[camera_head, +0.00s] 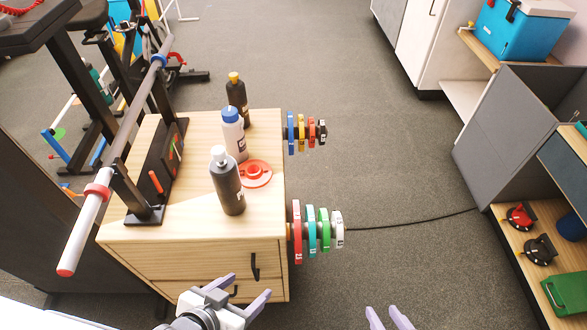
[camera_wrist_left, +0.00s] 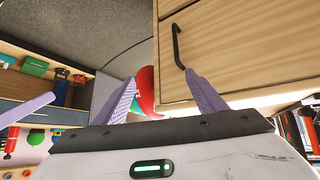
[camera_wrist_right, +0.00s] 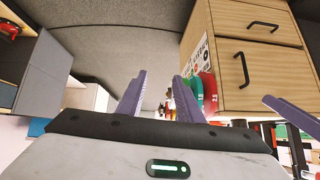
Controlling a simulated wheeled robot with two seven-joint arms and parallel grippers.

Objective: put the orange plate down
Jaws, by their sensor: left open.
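An orange-red plate (camera_head: 257,181) with a raised hub lies flat on the wooden cabinet top (camera_head: 200,128), beside the bottles. Another orange-red plate (camera_head: 311,131) hangs on the back side peg among blue, yellow and black ones. My left gripper (camera_head: 240,292) is open and empty in front of the cabinet's drawers, below the top. In the left wrist view a red plate (camera_wrist_left: 146,90) shows beyond its fingers, partly hidden. My right gripper (camera_head: 388,318) is open and empty at the bottom edge, right of the cabinet. In the right wrist view nothing is between its fingers (camera_wrist_right: 160,85).
Three bottles (camera_head: 228,182) stand on the cabinet top near the plate. A barbell (camera_head: 118,155) rests on a rack at its left. Red, teal, green and white plates (camera_head: 311,230) hang on the front peg.

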